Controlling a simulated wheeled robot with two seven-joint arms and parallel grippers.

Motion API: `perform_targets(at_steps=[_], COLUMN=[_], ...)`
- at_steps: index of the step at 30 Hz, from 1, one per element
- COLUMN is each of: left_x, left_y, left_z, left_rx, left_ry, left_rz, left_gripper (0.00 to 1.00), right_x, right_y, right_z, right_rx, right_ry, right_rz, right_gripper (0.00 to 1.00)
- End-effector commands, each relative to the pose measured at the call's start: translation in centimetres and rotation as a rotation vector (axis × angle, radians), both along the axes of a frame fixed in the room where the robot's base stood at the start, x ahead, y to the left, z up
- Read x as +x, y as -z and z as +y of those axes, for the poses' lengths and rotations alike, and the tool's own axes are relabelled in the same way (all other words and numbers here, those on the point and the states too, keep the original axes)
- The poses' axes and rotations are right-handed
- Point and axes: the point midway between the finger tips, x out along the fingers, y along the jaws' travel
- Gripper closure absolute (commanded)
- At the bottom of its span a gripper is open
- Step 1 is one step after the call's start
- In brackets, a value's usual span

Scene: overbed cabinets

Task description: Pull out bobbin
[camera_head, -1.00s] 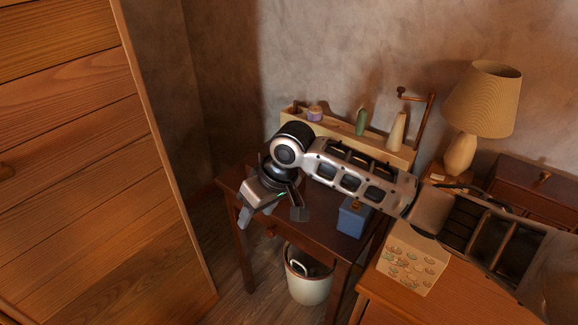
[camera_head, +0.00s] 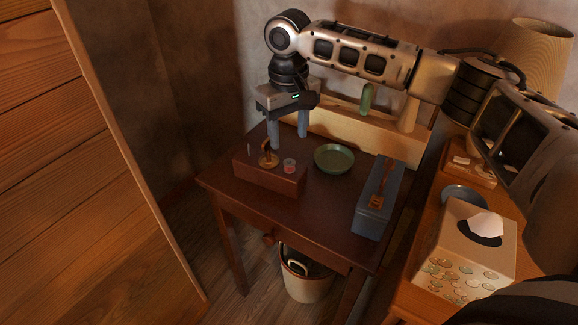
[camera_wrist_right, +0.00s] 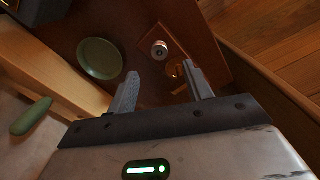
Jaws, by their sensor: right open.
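A small pale bobbin-like piece with red on it (camera_head: 289,166) stands on a dark wooden block (camera_head: 284,184) on the small table; it also shows in the right wrist view (camera_wrist_right: 159,50). A brass piece with an upright dark part (camera_head: 268,160) stands beside it on the block. My right gripper (camera_head: 288,138) points down above and slightly behind the block, open and empty. In the right wrist view its fingers (camera_wrist_right: 161,75) are apart, with the brass piece (camera_wrist_right: 176,70) visible between them and the bobbin-like piece just beyond. My left gripper is not in view.
A green dish (camera_head: 334,159) and a blue box (camera_head: 373,214) share the dark table (camera_head: 325,215). A pale shelf (camera_head: 345,131) with a green bottle (camera_head: 367,100) stands behind. A tissue box (camera_head: 450,240) and lamp (camera_head: 541,55) are at the right. A bin (camera_head: 304,283) stands below.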

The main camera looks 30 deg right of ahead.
Motion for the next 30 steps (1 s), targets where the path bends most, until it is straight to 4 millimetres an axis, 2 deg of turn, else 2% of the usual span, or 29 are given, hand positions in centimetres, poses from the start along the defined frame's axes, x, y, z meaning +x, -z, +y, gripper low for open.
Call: perform_targets(at_steps=[3,10,18,27,30], left_x=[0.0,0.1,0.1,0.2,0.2], left_y=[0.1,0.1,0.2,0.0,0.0], left_z=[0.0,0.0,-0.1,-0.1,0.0], left_rx=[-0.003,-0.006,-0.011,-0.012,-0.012], left_ry=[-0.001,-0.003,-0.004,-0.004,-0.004], left_rz=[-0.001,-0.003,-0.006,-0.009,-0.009], left_gripper=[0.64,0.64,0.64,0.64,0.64], right_x=[0.0,-0.1,-0.3,-0.3,-0.3], right_y=[1.6,3.3,7.0,7.4,7.4], right_z=[0.0,-0.1,-0.1,-0.1,-0.1], right_rx=[0.0,-0.001,0.0,0.0,0.0], right_ry=[0.001,0.001,0.0,-0.001,-0.001], right_rz=[0.0,0.001,-0.001,-0.002,-0.002], right_gripper=[0.49,0.49,0.49,0.49,0.77])
